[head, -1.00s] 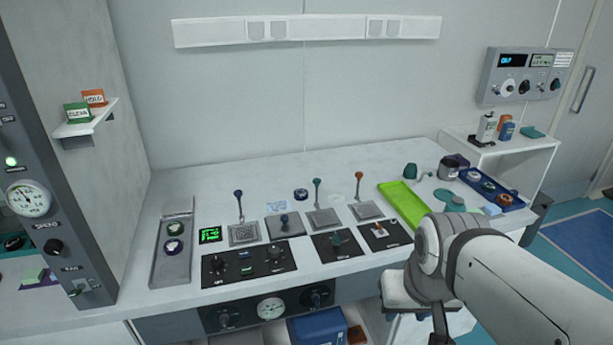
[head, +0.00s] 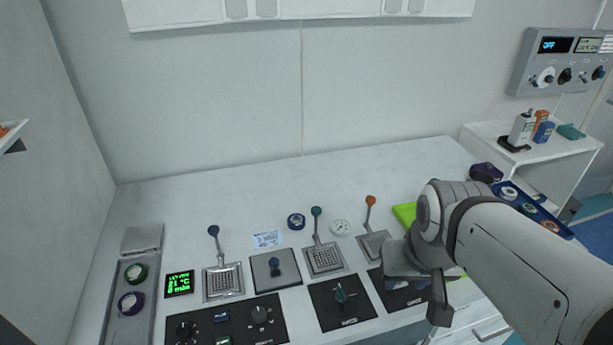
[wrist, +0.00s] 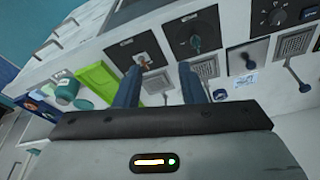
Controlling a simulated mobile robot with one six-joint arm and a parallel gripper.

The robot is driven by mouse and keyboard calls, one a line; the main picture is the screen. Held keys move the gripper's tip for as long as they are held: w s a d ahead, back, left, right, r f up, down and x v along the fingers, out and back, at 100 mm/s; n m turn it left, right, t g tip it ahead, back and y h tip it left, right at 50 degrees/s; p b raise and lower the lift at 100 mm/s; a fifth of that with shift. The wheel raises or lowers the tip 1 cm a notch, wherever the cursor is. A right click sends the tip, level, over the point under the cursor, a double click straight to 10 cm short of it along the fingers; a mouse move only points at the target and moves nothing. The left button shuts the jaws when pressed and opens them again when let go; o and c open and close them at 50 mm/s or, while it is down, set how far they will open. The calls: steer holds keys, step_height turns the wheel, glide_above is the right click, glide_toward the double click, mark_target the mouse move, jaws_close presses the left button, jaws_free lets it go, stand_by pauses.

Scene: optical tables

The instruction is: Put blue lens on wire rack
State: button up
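A dark blue ringed lens (head: 296,221) lies flat on the white bench, behind the row of lever plates, between a small label and the teal-knobbed lever. A second ringed lens, purple-blue (head: 131,303), sits in the grey tray at the left with a green one. My gripper (wrist: 158,70) is open in the wrist view, its two blue fingers apart with nothing between them. It is over the bench's front right, well apart from the dark blue lens. I cannot pick out a wire rack for certain; gridded plates (head: 222,281) stand under some levers.
Upright levers with blue (head: 213,231), teal (head: 316,211) and orange (head: 370,200) knobs stand around the lens. A pale round lens (head: 340,227) lies to its right. A green tray (wrist: 98,80) and a blue tray (head: 545,214) are at the right. The bench's back is clear.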

mark_target(297, 219)
steer(key=shift+o, duration=0.2)
steer(key=shift+a, duration=0.15)
